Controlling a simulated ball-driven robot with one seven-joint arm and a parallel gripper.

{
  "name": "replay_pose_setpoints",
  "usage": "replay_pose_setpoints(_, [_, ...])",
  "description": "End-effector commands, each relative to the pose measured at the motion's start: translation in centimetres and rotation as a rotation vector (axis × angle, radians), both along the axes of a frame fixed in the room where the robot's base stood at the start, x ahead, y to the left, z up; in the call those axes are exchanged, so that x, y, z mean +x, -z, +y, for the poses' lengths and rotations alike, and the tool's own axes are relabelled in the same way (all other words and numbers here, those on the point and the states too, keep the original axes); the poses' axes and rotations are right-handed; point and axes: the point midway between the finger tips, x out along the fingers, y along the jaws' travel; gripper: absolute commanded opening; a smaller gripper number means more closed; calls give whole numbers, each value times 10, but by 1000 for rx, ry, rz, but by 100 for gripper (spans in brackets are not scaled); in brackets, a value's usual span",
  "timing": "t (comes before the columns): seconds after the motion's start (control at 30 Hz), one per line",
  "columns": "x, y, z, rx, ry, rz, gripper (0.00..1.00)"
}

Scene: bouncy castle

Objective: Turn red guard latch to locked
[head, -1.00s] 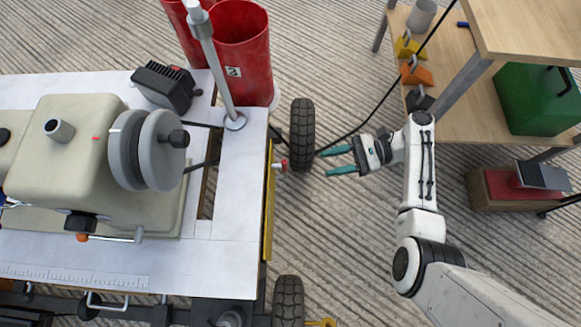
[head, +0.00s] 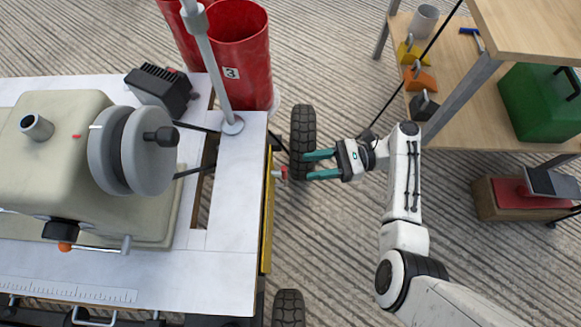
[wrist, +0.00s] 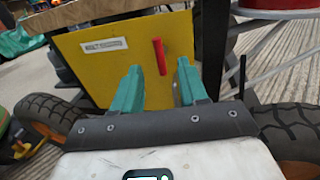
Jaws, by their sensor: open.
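The red guard latch (wrist: 160,56) is a short upright red handle on the yellow guard panel (wrist: 110,62) in the wrist view. In the head view the latch (head: 281,173) sticks out from the thin yellow edge of the panel (head: 267,215) at the right side of the machine table. My gripper (head: 307,165) is open and empty, with teal fingers pointing left at the latch, a short gap away. In the wrist view my fingers (wrist: 160,88) stand to either side of the latch's lower end, and the latch shows between them, farther off.
A black wheel (head: 302,140) stands beside my fingers, and another wheel (head: 289,308) is at the table's front corner. A machine with grey discs (head: 148,148) sits on the table (head: 225,260). Red bins (head: 240,70) are behind. A wooden shelf (head: 500,128) stands right.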

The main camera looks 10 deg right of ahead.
Motion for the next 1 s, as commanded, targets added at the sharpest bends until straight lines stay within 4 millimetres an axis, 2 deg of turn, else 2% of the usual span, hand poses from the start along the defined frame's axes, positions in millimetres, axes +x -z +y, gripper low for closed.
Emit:
replay_pose_setpoints(0.3, [-2, 2, 42, -1, -3, 0, 43])
replay_pose_setpoints(0.5, [-1, 1, 60, -2, 0, 0, 43])
replay_pose_setpoints(0.87, [-1, 0, 65, 0, 1, 1, 43])
replay_pose_setpoints(1.0, [-1, 0, 64, 0, 1, 0, 31])
